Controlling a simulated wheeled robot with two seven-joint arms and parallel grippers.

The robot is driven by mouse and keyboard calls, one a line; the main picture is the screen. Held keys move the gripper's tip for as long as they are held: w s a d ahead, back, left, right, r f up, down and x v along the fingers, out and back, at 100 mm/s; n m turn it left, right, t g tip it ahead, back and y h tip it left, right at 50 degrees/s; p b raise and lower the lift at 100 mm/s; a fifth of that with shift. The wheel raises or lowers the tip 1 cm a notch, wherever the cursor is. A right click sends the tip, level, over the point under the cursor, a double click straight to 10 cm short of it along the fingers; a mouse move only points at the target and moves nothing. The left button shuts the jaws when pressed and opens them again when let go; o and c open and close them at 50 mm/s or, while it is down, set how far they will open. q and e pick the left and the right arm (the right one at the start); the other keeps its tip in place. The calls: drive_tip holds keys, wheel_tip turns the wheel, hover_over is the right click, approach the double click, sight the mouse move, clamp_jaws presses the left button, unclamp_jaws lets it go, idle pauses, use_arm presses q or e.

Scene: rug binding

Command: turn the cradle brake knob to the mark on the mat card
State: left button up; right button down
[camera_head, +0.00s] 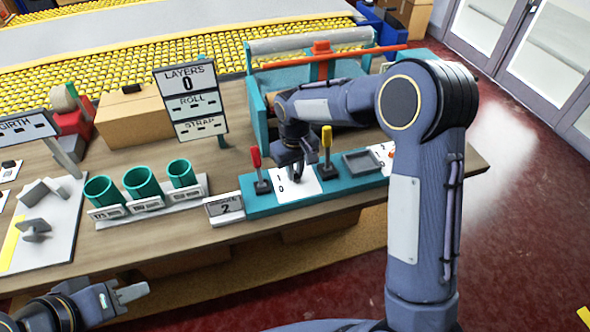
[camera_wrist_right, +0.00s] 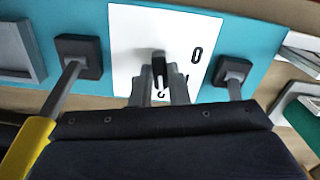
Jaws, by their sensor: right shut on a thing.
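The brake knob (camera_wrist_right: 159,68) is a small dark piece on a white dial plate (camera_wrist_right: 125,50) on the teal console. The plate bears a 0 and other digits, partly hidden by my fingers. My right gripper (camera_wrist_right: 160,90) is shut on the knob; in the head view the gripper (camera_head: 297,172) comes down onto the plate (camera_head: 309,187) and hides the knob. A small card reading 2 (camera_head: 224,206) stands at the left of the console; its smaller print is too small to read. My left gripper (camera_head: 130,292) is low at the left, away from the console, and its opening is unclear.
A red lever (camera_head: 256,165) and a yellow lever (camera_head: 326,147) flank the plate closely. A grey tray (camera_head: 362,162) lies to the right. Several green cups (camera_head: 142,182) and a LAYERS sign (camera_head: 187,83) stand left. The teal cradle (camera_head: 259,105) is behind.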

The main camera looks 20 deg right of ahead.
idle(0.4)
drive_tip(key=c, duration=1.4)
unclamp_jaws()
drive_tip(key=shift+r, duration=0.15)
wheel_tip(320, 180, up, 8)
drive_tip(key=shift+f, duration=0.2)
